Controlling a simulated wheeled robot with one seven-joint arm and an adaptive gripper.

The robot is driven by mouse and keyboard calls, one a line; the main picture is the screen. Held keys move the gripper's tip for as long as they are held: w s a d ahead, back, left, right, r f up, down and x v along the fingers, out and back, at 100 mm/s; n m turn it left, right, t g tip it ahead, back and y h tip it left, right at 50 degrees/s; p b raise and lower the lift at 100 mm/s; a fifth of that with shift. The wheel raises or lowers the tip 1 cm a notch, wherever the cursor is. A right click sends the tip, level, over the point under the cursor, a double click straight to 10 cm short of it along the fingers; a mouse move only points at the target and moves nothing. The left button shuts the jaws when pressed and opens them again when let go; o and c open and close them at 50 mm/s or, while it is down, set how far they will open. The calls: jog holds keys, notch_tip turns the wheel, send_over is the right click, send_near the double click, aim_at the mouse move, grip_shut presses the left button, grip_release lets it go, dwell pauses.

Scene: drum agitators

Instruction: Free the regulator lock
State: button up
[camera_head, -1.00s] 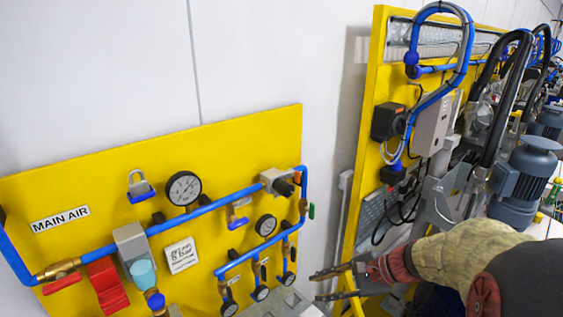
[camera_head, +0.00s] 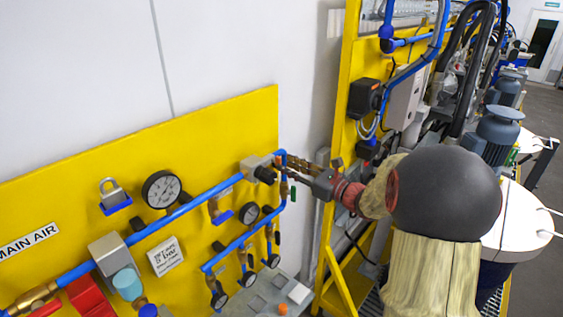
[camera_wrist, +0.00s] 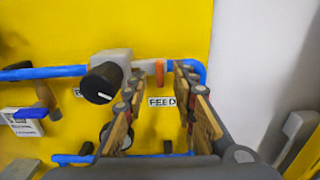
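The regulator is a grey block with a black knob on the upper right of the yellow panel; its knob (camera_head: 265,174) also shows left of centre in the wrist view (camera_wrist: 103,83), with a white mark on its face. I cannot make out a separate lock on it. My gripper (camera_head: 290,172) is just right of the knob in the head view. In the wrist view my gripper (camera_wrist: 155,92) is open and empty, its fingers spread in front of the panel. The knob is left of the left finger, not between the fingers. Contact with the pipe cannot be told.
A blue pipe (camera_head: 215,191) runs through the regulator and bends down at its right. A FEED label (camera_wrist: 162,102) and an orange-red part (camera_wrist: 160,72) show between the fingers. Gauges (camera_head: 161,189) and a grey padlock-like piece (camera_head: 112,194) sit further left. A yellow frame (camera_head: 340,130) stands right.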

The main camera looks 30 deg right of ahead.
aim_at(278, 162)
jog(key=x, duration=0.3)
jog(key=shift+c, duration=0.7)
grip_shut()
